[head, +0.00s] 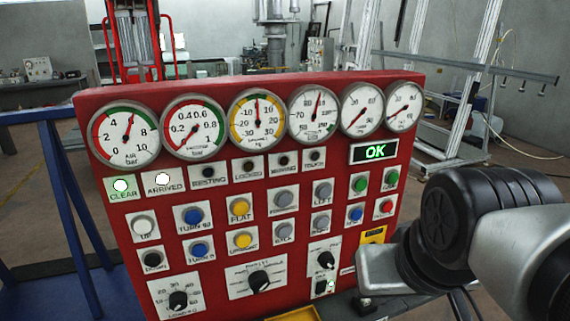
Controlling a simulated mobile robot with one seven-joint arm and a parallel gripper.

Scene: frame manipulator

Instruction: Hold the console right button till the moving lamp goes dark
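The red console (235,170) stands in front of me, with gauges on top and rows of lamps and labelled buttons below. The moving lamp (283,161) is dark. The right button is most likely the lower grey button (320,221) in the right-hand grey column, below one that seems to read LEFT; its label is too blurred to be sure. My gripper (374,272) is at the console's lower right, apart from the grey buttons and to the right of them. Only a grey part of it shows past my dark wrist, so its opening is hidden.
The clear lamp (121,185) and arrived lamp (163,179) are lit white. Other coloured buttons and black knobs (260,279) crowd the panel. A blue frame (72,200) stands left; metal framing (470,70) stands behind right.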

